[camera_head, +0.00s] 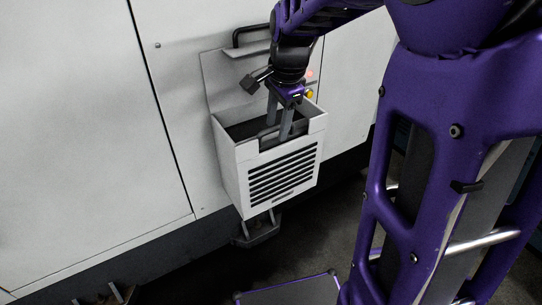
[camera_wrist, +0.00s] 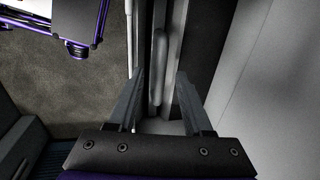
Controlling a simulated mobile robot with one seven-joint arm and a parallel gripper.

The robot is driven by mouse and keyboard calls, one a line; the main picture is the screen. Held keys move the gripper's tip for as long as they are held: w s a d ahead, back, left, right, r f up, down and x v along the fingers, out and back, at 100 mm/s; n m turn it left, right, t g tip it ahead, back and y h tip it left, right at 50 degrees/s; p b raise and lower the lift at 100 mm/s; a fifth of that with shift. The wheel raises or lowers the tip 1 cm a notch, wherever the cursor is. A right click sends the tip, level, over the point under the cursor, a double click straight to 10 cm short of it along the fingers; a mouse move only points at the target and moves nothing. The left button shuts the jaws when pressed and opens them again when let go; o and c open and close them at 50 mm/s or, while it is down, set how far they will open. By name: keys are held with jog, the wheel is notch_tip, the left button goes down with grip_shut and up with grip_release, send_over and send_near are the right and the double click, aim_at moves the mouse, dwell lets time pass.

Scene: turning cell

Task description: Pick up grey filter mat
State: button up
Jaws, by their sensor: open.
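The white box with a slotted front (camera_head: 283,175) hangs on the machine's side, open at the top. Dark grey material inside it (camera_head: 243,130) appears to be the filter mat; its lower part is hidden by the box. My gripper (camera_head: 279,130) points down into the box opening, with its fingers apart. In the wrist view, a grey rounded bar (camera_wrist: 160,65), seemingly a handle on the mat, lies between the open fingers (camera_wrist: 158,82). I see a gap on each side of the bar; whether either finger touches it I cannot tell.
The white machine panel (camera_head: 80,120) stands behind the box. A black handle (camera_head: 251,35) is on the panel above it. The box's white rim (camera_head: 232,142) surrounds the fingers closely. Dark floor (camera_head: 205,275) lies below.

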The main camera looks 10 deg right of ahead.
jog(key=shift+f, duration=0.15)
grip_shut()
dwell(1.4)
